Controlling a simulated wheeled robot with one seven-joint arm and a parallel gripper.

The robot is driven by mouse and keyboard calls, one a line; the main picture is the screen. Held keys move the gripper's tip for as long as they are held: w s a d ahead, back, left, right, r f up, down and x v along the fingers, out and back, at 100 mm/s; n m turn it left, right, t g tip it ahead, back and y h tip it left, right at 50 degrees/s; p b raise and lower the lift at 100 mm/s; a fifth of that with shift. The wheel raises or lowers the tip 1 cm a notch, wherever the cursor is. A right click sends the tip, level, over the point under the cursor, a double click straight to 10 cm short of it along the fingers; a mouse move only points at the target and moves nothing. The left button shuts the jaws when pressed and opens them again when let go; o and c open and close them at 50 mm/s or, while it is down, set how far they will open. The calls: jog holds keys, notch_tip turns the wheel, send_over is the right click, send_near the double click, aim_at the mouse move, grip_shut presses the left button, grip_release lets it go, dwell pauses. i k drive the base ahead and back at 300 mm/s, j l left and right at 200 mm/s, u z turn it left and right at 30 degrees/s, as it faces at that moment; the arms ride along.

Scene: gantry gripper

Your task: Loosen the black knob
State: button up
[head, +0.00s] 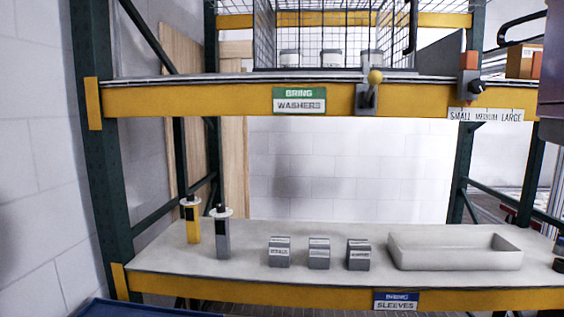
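A small black knob (477,87) sits on a grey control box on the upper shelf's yellow front beam, at the right. An orange block (468,61) is just above it. Two upright posts on the lower shelf also have black tops: a yellow post (193,224) and a grey post (222,238), each with a white disc near its top. I cannot tell whether either top is a knob. My gripper is not in view.
A yellow-ball lever (375,77) is on the upper beam, in front of a wire cage (335,35) holding several jars. The lower shelf (180,262) bears three grey boxes (319,254) and a beige tray (455,262). A blue edge (140,308) shows at bottom left.

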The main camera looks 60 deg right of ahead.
aim_at(476, 86)
jog(key=z, duration=1)
